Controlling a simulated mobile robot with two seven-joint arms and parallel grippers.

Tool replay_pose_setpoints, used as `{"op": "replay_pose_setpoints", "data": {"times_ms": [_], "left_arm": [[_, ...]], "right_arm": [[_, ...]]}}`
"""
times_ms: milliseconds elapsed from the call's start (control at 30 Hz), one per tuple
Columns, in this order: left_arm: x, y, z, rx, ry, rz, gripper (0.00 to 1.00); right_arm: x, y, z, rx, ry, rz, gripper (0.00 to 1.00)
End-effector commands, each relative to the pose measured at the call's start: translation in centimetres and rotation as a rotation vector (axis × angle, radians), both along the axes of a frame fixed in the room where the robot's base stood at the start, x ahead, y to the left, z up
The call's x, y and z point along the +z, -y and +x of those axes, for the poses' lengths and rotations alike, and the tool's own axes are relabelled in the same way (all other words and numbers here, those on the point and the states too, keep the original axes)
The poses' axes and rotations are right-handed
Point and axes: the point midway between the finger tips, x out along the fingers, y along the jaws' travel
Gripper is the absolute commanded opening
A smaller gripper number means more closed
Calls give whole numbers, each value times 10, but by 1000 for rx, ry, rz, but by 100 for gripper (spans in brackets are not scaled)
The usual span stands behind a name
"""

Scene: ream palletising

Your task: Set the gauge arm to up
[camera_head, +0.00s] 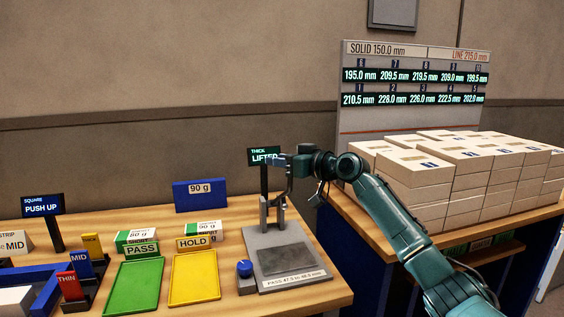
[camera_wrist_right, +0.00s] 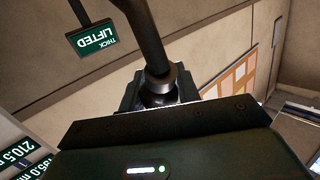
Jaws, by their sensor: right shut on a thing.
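The thickness gauge (camera_head: 285,258) stands at the right end of the left table, with a grey base, a dark plate and metal uprights (camera_head: 272,208). Its small display (camera_head: 264,156) reads "THICK LIFTED"; it also shows upside down in the right wrist view (camera_wrist_right: 94,39). My right gripper (camera_head: 279,163) is above the gauge's uprights, beside the display. In the right wrist view it is shut on the dark gauge arm (camera_wrist_right: 146,38), around a collar on the rod. The fingers partly hide the grasped part. My left gripper is not in view.
A green tray (camera_head: 133,287) marked PASS and a yellow tray (camera_head: 194,279) marked HOLD lie left of the gauge, with a blue knob (camera_head: 244,268) between. Stacked reams (camera_head: 450,170) fill the right table.

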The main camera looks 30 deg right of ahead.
Motion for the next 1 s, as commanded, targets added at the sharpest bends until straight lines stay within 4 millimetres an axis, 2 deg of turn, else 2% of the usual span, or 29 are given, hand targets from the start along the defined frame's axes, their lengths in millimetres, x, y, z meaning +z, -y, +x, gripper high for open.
{"op": "replay_pose_setpoints", "data": {"times_ms": [33, 133, 167, 400, 633, 767, 867, 1000], "left_arm": [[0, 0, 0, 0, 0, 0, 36], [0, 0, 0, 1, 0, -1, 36], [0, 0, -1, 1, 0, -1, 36], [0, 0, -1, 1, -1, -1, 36], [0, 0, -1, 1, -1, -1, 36], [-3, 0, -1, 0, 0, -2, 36], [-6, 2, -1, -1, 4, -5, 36], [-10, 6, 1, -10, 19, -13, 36]], "right_arm": [[-6, 1, 1, -3, -9, -3, 0], [-6, 1, 1, -4, -10, -3, 0], [-6, 1, 1, -4, -11, -4, 34], [-4, 1, 0, -2, -7, -2, 53], [-3, 1, 0, -2, -5, -1, 53], [-3, 5, -8, -3, -4, -1, 53], [-3, 10, -22, -2, -4, -4, 53], [-1, 21, -51, -3, -6, -8, 53]]}}
